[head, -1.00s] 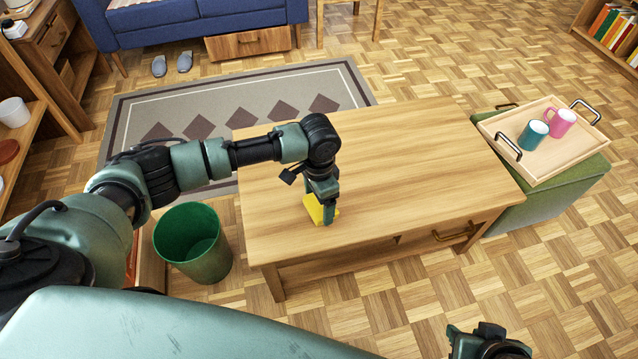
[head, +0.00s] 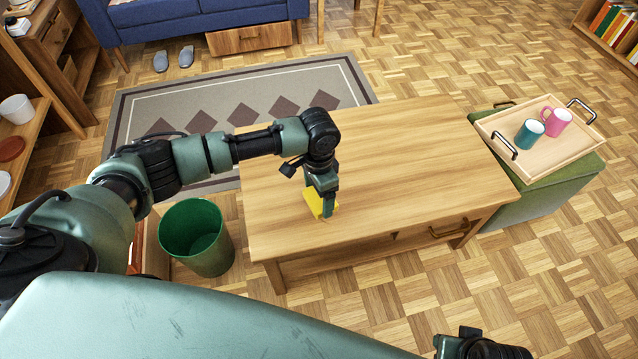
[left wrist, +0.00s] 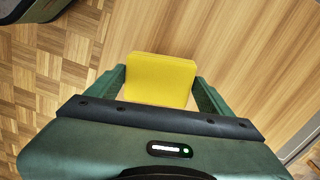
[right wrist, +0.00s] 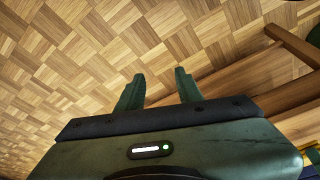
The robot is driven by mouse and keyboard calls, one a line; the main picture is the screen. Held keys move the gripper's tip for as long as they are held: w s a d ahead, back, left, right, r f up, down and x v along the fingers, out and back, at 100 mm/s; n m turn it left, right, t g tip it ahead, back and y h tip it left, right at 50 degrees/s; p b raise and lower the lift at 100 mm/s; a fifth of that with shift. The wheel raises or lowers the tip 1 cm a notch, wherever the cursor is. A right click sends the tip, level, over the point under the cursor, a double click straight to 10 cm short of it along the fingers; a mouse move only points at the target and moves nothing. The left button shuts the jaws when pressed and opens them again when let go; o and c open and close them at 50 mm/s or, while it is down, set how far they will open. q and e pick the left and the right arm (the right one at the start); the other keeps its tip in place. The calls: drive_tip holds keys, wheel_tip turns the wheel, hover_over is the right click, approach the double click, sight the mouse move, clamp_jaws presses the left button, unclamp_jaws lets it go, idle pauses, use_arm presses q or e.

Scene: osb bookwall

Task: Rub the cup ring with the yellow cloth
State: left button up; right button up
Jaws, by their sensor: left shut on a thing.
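The yellow cloth (head: 314,205) is a small folded pad low over the left front part of the wooden table (head: 400,150). My left gripper (head: 322,206) points down and is shut on the cloth. In the left wrist view the cloth (left wrist: 160,80) sits between the two fingers. The cloth appears to touch the tabletop, but I cannot be sure. I see no cup ring on the bare wood; the cloth and gripper hide the patch below them. My right gripper (right wrist: 158,90) is open and empty over the floor, in front of the table.
A green bin (head: 197,238) stands at the table's left. A tray (head: 548,157) with a teal mug (head: 529,134) and a pink mug (head: 557,122) rests on a green ottoman (head: 545,195) at the right. A patterned rug (head: 230,95) lies behind. Most of the tabletop is clear.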

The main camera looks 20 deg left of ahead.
use_arm(q)
drive_tip(key=shift+r+p, duration=0.7)
drive_tip(key=shift+p, duration=0.05)
drive_tip(key=shift+r+p, duration=0.35)
drive_tip(key=shift+p, duration=0.05)
drive_tip(key=shift+r+p, duration=0.4)
drive_tip(key=shift+p, duration=0.15)
drive_tip(key=shift+r+p, duration=0.4)
drive_tip(key=shift+p, duration=0.15)
use_arm(e)
drive_tip(key=s+f+g, duration=0.1)
drive_tip(key=s+f, duration=0.3)
drive_tip(key=f, duration=1.1)
drive_tip(key=shift+d+f, duration=0.25)
drive_tip(key=shift+d, duration=0.15)
use_arm(q)
drive_tip(key=shift+r, duration=0.1)
use_arm(e)
drive_tip(key=shift+s, duration=0.1)
